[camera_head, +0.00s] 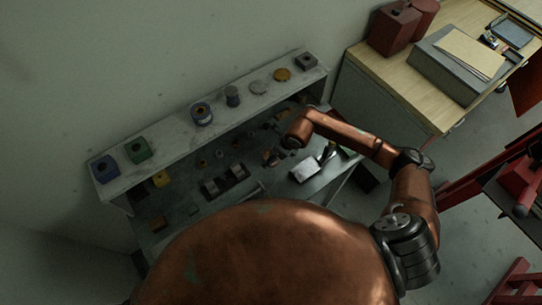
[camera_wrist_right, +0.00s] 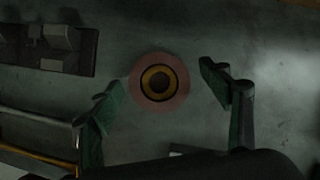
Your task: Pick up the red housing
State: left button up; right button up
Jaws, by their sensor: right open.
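In the right wrist view a round reddish piece (camera_wrist_right: 136,82) with a yellow ring and a dark centre hole lies on the grey-green bench top; it looks like the red housing. My right gripper (camera_wrist_right: 163,84) is open, with one finger to the left and one to the right of this piece, apart from it in the picture. Their height above it is hard to tell. In the head view my right gripper (camera_head: 271,156) is small and dark over the bench, and the housing cannot be made out there. My left gripper is not in view.
A dark fixture with raised blocks (camera_head: 225,180) lies on the bench, also in the wrist view (camera_wrist_right: 50,45). A raised shelf (camera_head: 180,128) behind holds several parts, including a green block (camera_head: 139,150). A silver block (camera_head: 305,170) lies right. A wooden-topped cabinet (camera_head: 385,75) stands at right.

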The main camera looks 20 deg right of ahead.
jog(key=shift+w+a+f, duration=0.1)
jog(key=shift+f, duration=0.25)
jog(key=shift+c, duration=0.3)
grip_shut()
jog(key=shift+w+r, duration=0.1)
jog(key=shift+r, duration=0.05)
dwell(0.5)
